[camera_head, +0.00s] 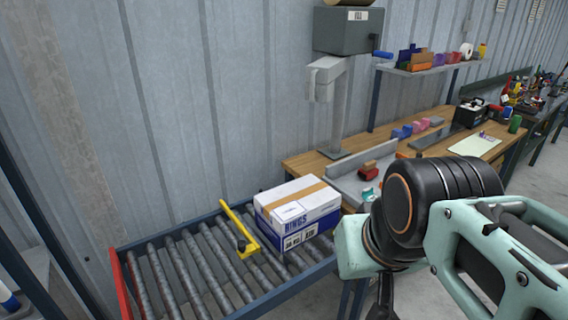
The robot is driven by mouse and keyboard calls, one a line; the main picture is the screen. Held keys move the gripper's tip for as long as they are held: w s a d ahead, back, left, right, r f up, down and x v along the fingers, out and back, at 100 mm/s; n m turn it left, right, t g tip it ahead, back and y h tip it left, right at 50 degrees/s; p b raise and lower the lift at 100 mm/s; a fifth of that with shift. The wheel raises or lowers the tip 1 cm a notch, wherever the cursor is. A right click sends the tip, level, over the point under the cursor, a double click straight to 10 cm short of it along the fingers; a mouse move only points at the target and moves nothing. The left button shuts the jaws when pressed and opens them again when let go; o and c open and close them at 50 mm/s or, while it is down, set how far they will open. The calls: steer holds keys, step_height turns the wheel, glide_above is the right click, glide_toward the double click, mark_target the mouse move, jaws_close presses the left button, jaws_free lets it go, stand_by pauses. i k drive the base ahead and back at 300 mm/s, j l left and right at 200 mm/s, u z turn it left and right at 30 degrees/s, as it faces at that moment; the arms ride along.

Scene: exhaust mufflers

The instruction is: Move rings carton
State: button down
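The rings carton (297,212) is a white and blue box with a tan tape strip and "RINGS" printed on its side. It sits upright on the far right end of the roller conveyor (195,277). My gripper (382,303) shows only as a dark part at the bottom edge, right of and nearer than the carton, and apart from it. Its fingers are cut off by the frame, so their opening is hidden. My arm covers the lower right of the view.
A yellow stop bar (239,229) lies across the rollers just left of the carton. The rollers further left are empty. A wooden workbench (432,147) with a grey post-mounted machine (347,32), small colored blocks and a shelf (432,66) stands behind. A corrugated wall closes the back.

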mark_target(289, 214)
steer(key=i+l+u, duration=0.45)
steer(key=i+l, duration=0.5)
steer(key=i, duration=0.35)
steer(key=j, duration=0.15)
steer(key=l+u, duration=0.2)
steer(key=l, duration=0.5)
